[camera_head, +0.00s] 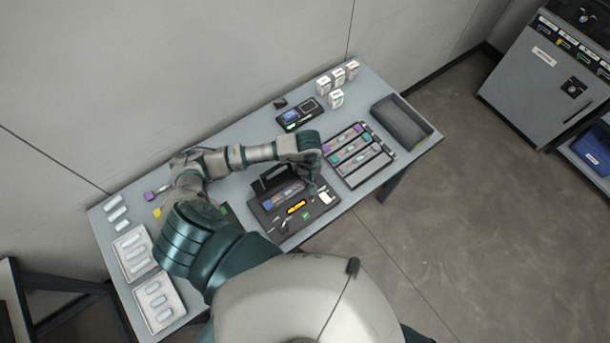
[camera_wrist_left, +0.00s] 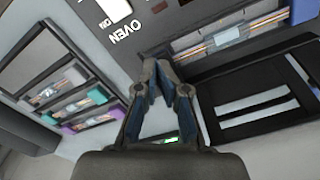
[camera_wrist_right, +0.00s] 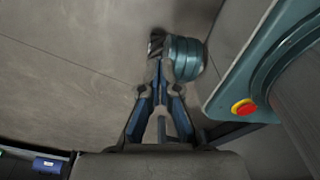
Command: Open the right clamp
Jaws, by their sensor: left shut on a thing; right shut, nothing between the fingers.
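The dark fusion splicer (camera_head: 325,207) sits on the grey table with its black lid (camera_head: 272,180) raised. A slot (camera_wrist_left: 228,37) with a thin fibre runs along its top, and "OVEN" is printed beside it. My left gripper (camera_head: 313,188) reaches down at the splicer's right end. In the left wrist view its fingers (camera_wrist_left: 165,78) are closed together at the slot's end, on the right clamp. The fingers mostly hide the clamp, and I cannot tell how far it is raised. My right gripper (camera_wrist_right: 156,68) is shut and empty, away from the table above the floor.
A rack of coloured strips (camera_head: 352,181) lies right of the splicer, with a black open case (camera_head: 402,122) beyond. A handheld device (camera_head: 300,114) and small white boxes (camera_head: 337,98) stand at the back. White trays (camera_head: 133,250) lie at the left.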

